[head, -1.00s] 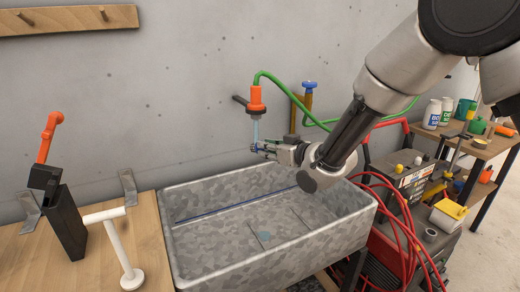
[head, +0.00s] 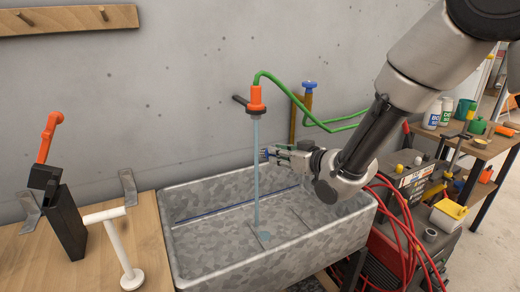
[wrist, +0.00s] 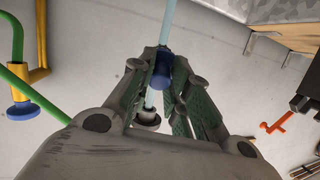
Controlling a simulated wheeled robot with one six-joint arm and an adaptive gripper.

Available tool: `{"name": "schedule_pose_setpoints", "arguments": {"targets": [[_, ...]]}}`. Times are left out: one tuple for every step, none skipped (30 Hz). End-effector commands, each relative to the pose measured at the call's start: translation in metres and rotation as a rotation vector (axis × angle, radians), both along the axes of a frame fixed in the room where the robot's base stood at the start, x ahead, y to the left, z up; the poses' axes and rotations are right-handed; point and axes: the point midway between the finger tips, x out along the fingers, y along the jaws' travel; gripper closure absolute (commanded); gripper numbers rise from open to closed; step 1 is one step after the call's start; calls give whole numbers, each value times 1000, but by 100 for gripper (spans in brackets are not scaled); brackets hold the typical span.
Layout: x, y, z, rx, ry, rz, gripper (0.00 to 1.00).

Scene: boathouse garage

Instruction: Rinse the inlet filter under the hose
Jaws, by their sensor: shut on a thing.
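My gripper (head: 272,153) is shut on the small blue inlet filter (wrist: 162,70), which sits between the fingertips in the wrist view. In the head view the filter is a small dark blue piece (head: 264,154) at the fingertips, just right of the water stream (head: 257,185). The green hose (head: 285,86) ends in an orange nozzle (head: 256,97) above the sink (head: 186,257). Water falls from it unbroken to the sink floor. In the wrist view the stream (wrist: 169,14) passes behind the filter.
A black holder with an orange handle (head: 66,222) and a white stand (head: 126,252) are on the wooden bench at left. A red machine with red cables (head: 402,235) stands right of the sink. A shelf with bottles (head: 433,113) is farther right.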

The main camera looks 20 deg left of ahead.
Motion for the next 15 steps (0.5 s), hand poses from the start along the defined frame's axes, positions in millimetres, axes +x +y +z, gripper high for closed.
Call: {"name": "schedule_pose_setpoints", "arguments": {"targets": [[-3,-7,1,0,0,-1,100],[-5,-10,1,0,0,0,100],[-7,-15,0,0,0,0,100],[-9,-18,0,0,0,0,100],[-11,-22,0,-1,0,0,100],[-13,-26,1,0,-1,0,100],[-15,-30,1,1,-1,1,100],[-17,-34,0,0,-1,1,100],[-19,-38,0,0,-1,1,100],[-21,-42,0,-1,0,0,100],[-23,-45,0,0,0,0,100],[-25,-50,1,1,0,0,100],[-26,-53,1,0,0,0,100],[-27,-56,0,0,0,0,100],[-29,-59,0,0,0,0,100]]}}
